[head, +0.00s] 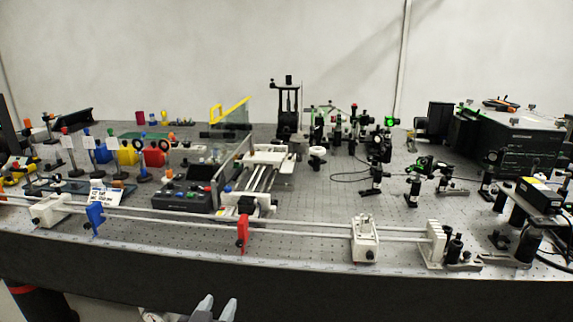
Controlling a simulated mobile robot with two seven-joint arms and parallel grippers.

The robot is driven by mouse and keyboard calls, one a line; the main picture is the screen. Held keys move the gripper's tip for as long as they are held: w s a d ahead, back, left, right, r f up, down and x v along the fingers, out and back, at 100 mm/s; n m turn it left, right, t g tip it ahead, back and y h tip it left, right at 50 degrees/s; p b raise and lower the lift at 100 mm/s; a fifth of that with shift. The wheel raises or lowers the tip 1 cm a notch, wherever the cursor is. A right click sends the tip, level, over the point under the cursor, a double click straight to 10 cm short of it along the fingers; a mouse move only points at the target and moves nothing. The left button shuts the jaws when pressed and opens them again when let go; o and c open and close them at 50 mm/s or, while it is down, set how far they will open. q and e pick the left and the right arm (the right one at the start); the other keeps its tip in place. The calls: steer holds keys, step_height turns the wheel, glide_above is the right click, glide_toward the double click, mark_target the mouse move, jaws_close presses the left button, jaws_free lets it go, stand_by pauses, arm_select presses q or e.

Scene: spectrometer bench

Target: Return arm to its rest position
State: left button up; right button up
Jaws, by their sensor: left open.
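My left gripper (214,309) shows at the bottom edge of the head view, left of the middle. Its two grey fingertips point up and stand apart, with nothing visible between them. It is in front of the bench's dark front side, below the top, and touches nothing that I can see. Most of the left arm is cut off by the bottom edge. My right gripper is not in view. The optical bench (310,216) has a grey top with a grid of holes.
A rail with a blue holder (95,217), a red holder (242,232) and a white carriage (365,239) runs along the front edge. A control box (186,197) stands behind it. Optics mounts crowd the left and right. A black instrument (520,142) stands back right.

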arm_select(q)
steer(key=s+a+f+g, duration=0.2)
steer(key=s+f, duration=0.5)
steer(key=s, duration=0.4)
steer(key=s+a+f+m+g, duration=0.1)
steer(key=s+a+f+g, duration=0.1)
steer(key=s+f, duration=0.6)
steer(key=s+g, duration=0.1)
steer(key=s, duration=0.3)
steer(key=shift+s+a+f+h, duration=0.15)
steer(key=shift+s+a+h, duration=0.05)
steer(key=shift+a+h, duration=0.15)
